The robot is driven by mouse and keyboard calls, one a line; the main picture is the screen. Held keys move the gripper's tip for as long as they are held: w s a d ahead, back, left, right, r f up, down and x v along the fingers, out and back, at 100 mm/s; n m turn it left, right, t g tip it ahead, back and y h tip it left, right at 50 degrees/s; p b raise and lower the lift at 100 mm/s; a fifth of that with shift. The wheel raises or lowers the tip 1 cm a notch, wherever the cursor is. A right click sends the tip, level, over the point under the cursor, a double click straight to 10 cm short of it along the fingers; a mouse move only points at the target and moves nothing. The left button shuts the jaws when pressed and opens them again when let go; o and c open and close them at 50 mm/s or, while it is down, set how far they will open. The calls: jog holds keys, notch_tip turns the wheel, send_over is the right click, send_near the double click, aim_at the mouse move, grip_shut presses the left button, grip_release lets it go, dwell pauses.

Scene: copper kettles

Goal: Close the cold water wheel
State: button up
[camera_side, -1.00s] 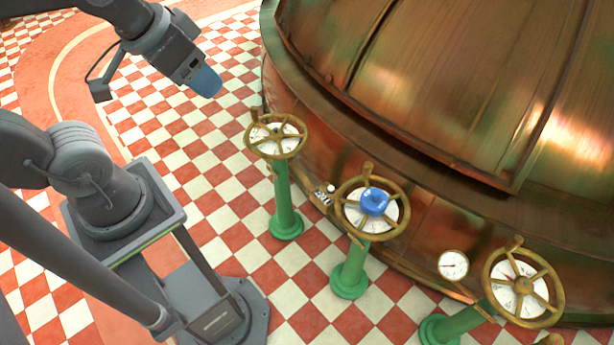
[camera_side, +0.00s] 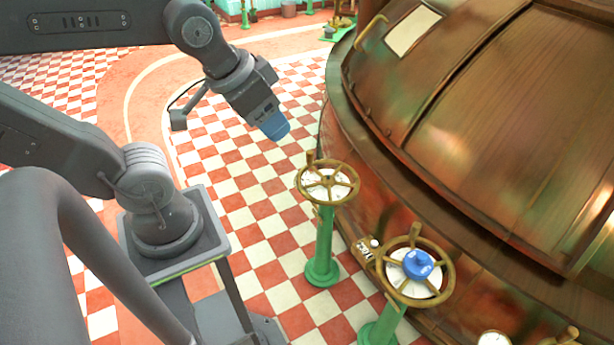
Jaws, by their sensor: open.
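A brass handwheel with a blue hub (camera_side: 418,264) over a white dial stands on a green post, low and right of centre. Its handle knob points up in the picture. A small plate with a white knob (camera_side: 375,244) sits at its left; the lettering is hard to read. Another brass handwheel (camera_side: 328,184), with a plain brass hub and white dial, stands on a green post farther left. My gripper (camera_side: 276,125), with a blue end, hangs up and left of this plain wheel, apart from both wheels. It is open; its fingers are hard to make out.
The big copper kettle (camera_side: 490,130) fills the right side behind the wheels. A small gauge (camera_side: 494,340) and part of another wheel (camera_side: 570,337) show at the bottom right.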

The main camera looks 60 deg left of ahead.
jog(key=w+a+n+g, duration=0.1)
jog(key=w+a+n, duration=0.1)
jog(key=w+n, duration=0.3)
jog(key=w+a+n, duration=0.2)
jog(key=w+a, duration=0.1)
jog(key=w, duration=0.4)
jog(key=n+h, duration=0.3)
jog(key=n, duration=1.9)
send_over(312, 164)
jog(key=s+a, duration=0.4)
notch_tip(312, 164, down, 33)
jog(key=shift+g, duration=0.4)
jog(key=x, duration=1.4)
jog(key=shift+a, duration=0.25)
grip_shut()
